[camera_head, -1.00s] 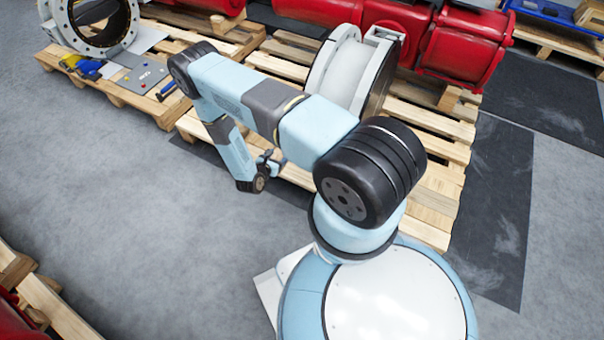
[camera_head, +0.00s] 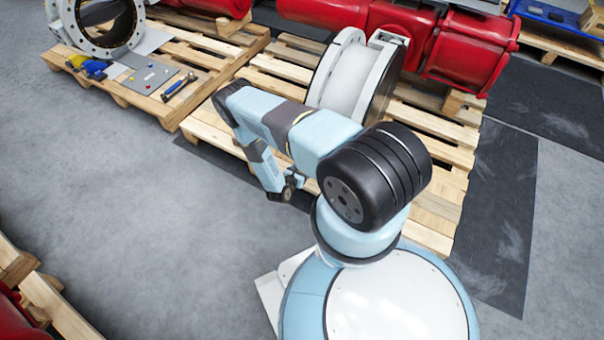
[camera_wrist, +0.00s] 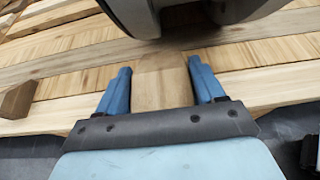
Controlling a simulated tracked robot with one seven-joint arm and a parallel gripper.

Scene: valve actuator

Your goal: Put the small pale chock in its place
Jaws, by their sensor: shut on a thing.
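My gripper (camera_wrist: 160,66) has its two blue fingers shut on the small pale chock (camera_wrist: 163,92), a light wooden block, in the wrist view. The chock points ahead toward the pallet (camera_wrist: 245,57) and the underside of a rounded grey-white body (camera_wrist: 195,12). I cannot tell whether the chock touches either. In the head view my arm reaches down at the near edge of the pallet holding the large white flanged drum (camera_head: 345,75). The gripper's fingers and the chock are hidden there behind my arm.
Another wooden block (camera_wrist: 16,98) sits at left in the wrist view. A second pallet at left holds a grey plate (camera_head: 147,80), a blue-handled hammer (camera_head: 178,87) and a ring-shaped valve body (camera_head: 100,50). Red actuators (camera_head: 400,35) lie behind. The grey floor (camera_head: 150,220) at left is clear.

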